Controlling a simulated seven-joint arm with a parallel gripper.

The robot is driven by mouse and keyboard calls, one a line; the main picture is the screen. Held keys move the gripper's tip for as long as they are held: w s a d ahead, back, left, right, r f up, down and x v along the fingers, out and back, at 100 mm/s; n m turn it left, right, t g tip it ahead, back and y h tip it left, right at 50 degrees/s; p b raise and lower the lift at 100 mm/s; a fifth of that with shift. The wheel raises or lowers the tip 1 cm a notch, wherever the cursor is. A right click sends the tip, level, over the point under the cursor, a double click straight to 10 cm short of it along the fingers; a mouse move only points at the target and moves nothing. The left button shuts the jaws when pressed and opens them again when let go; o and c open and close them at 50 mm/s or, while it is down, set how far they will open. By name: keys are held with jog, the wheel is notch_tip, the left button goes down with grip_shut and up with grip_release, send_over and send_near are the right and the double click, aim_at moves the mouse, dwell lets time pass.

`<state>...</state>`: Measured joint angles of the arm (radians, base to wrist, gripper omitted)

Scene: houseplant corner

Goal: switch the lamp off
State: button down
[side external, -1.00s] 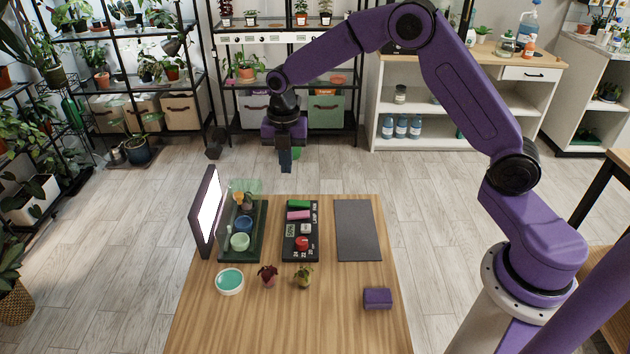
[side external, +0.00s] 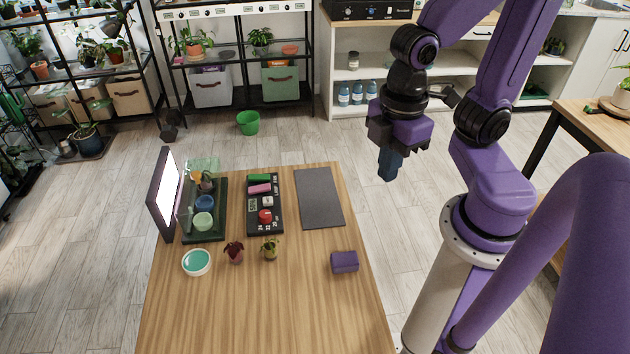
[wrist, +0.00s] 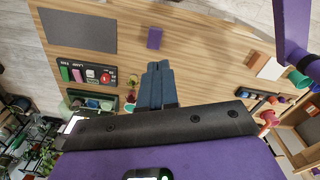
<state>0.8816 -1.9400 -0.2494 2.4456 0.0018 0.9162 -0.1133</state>
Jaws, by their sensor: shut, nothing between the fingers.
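The lamp is a lit white panel in a dark frame (side external: 168,192), upright at the table's left edge; its glow also shows in the wrist view (wrist: 71,124). Right of it lies a black control box (side external: 263,223) with a green part (side external: 259,178), a pink part (side external: 260,188), a small display, a white button (side external: 267,202) and a red knob (side external: 265,216). LAMP and FAN lettering runs along its edge, very small. My gripper (side external: 387,174) is shut and empty, in the air right of the table's far part, away from the box. Its closed fingers (wrist: 158,68) also show in the wrist view.
A green tray (side external: 219,232) with small pots stands between lamp and box. A grey mat (side external: 318,197) lies right of the box. A teal-topped dish (side external: 196,262), two small plants (side external: 234,252) (side external: 269,248) and a purple block (side external: 344,262) lie nearer.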

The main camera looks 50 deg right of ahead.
jog(key=c, duration=1.7)
grip_release()
jog(key=shift+s+d+f+m, duration=0.1)
jog(key=shift+s+d+m, duration=0.25)
jog(key=shift+s, duration=0.25)
jog(key=shift+c, duration=0.2)
jog(key=o, duration=0.5)
jog(key=shift+s+d, duration=0.1)
jog(key=shift+d, duration=0.05)
jog(key=shift+o, duration=0.2)
jog(key=w+a+m, duration=0.1)
jog(key=w+a, duration=0.3)
jog(key=w, duration=0.5)
jog(key=shift+w+a+r, duration=0.25)
jog(key=shift+a+r, duration=0.05)
jog(key=shift+a, duration=0.1)
jog(key=m, duration=0.3)
send_over(255, 189)
notch_tip(255, 189, down, 8)
notch_tip(255, 189, down, 17)
jog(key=shift+r, duration=0.1)
